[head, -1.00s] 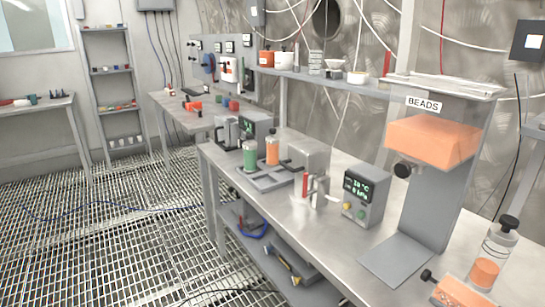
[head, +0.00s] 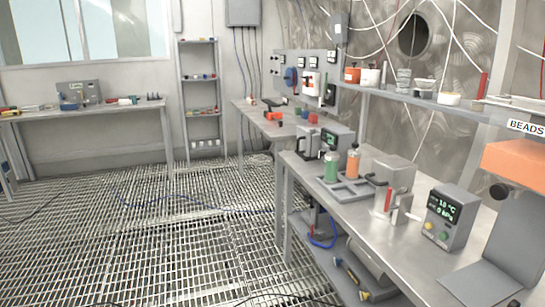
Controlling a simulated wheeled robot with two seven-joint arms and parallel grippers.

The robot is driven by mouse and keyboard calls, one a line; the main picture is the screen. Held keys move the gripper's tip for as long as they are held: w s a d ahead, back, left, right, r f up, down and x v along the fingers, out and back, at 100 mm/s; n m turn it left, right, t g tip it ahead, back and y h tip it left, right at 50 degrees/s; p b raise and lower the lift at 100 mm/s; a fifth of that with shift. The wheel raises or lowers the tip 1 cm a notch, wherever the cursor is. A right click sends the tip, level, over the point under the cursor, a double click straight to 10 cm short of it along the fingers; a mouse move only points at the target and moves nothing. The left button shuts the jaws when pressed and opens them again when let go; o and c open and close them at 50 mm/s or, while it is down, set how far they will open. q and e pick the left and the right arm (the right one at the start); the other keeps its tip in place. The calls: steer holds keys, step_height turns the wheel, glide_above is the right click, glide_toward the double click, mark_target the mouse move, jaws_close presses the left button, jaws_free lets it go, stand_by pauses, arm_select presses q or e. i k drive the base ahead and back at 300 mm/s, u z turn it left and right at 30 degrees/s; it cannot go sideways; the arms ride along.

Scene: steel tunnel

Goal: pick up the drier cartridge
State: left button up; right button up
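Two upright cylinders stand side by side on the steel bench (head: 350,213): a green one (head: 331,167) and an orange one (head: 352,163) with a dark top. They are in a grey tray (head: 366,195) in the head view. They look like drier cartridges, but I cannot tell which one the task means. Neither of my grippers is in view.
A grey block unit (head: 395,173) with a red-marked part stands right of the tray. A display box (head: 441,217) and the orange BEADS hopper (head: 514,166) are further right. A shelf (head: 420,101) runs behind. The grating floor (head: 160,240) left of the bench is clear.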

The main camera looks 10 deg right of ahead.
mark_target(354, 155)
steer(key=u, duration=0.4)
steer(key=i, duration=1.8)
steer(key=z, duration=1.1)
